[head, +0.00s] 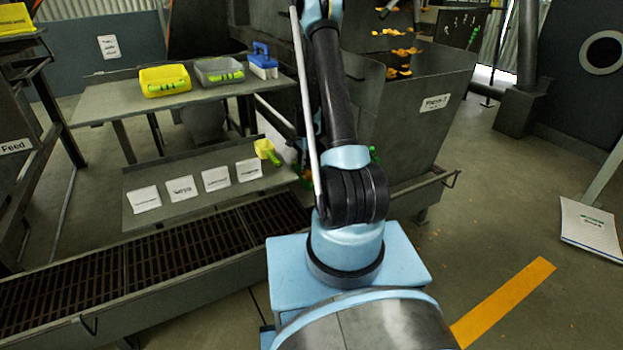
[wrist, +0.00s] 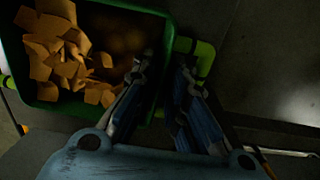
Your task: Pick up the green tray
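The green tray (wrist: 22,70) fills the upper left of the wrist view and holds several orange-brown chunks. A lime-green handle (wrist: 205,58) stands out from its right wall. My gripper (wrist: 163,72) is at this right side with its two fingers apart. The left finger lies over the tray's inside, and the right finger is outside the wall, beside the handle. I cannot tell whether either finger touches the tray. In the head view my arm hides the gripper and most of the tray; only a small green bit (head: 374,155) shows right of the arm.
A bench at left bears a yellow tray (head: 165,80), a grey tray (head: 219,71) and a blue carrier (head: 262,62). A lower shelf (head: 150,180) has several white labels and a yellow scoop (head: 266,151). A large grey hopper (head: 425,120) stands behind my arm. The floor at right is mostly open.

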